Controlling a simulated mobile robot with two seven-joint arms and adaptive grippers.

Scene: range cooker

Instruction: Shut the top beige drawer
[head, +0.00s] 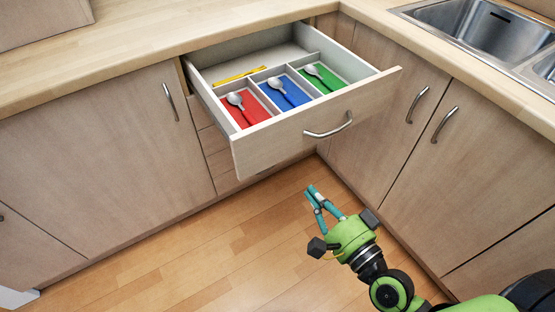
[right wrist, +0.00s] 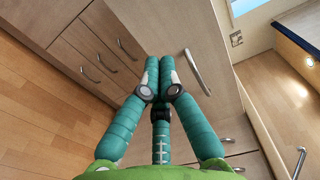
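The top beige drawer (head: 290,133) is pulled well out from under the counter in the head view. Its front has a curved metal handle (head: 328,127). My right gripper (head: 313,190) is in front of and below the drawer front, apart from it, over the floor. In the right wrist view its two teal fingers (right wrist: 159,65) lie together at the tips with nothing visible between them. A metal handle on a beige panel (right wrist: 197,72) shows just beyond the fingertips there; I cannot tell which front it belongs to. My left gripper is out of view.
Inside the drawer, spoons lie in red (head: 246,109), blue (head: 284,93) and green (head: 322,78) compartments, with a yellow strip (head: 240,75) behind. Cabinet doors (head: 411,104) stand close on the right. A sink (head: 487,27) is in the counter. The wooden floor (head: 215,262) is clear.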

